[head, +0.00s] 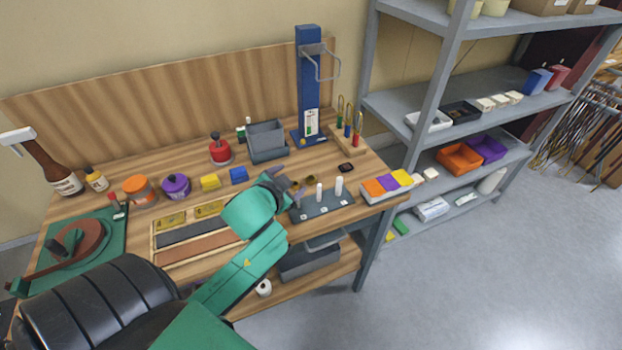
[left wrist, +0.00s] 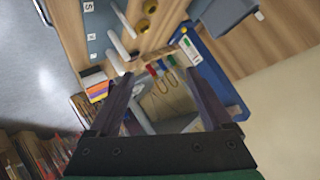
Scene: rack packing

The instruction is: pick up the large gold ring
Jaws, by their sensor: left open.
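Two small gold rings lie on the wooden bench beside a grey peg plate (head: 325,208) with white upright pegs. In the left wrist view one gold ring (left wrist: 150,7) is at the top edge and another gold ring (left wrist: 142,25) is just below it. I cannot tell surely which is the large one. In the head view a gold ring (head: 312,177) shows just right of my left gripper (head: 290,182). The gripper is open and empty above the bench, apart from the rings. The other ring is partly hidden by the fingers there. My right gripper is out of view.
A blue stand (head: 308,85) and a wooden block with coloured hooks (head: 350,140) stand behind the rings. A grey bin (head: 267,143) is behind left. A tray of coloured blocks (head: 387,188) is at the bench's right edge. A grey shelf (head: 440,80) stands further right.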

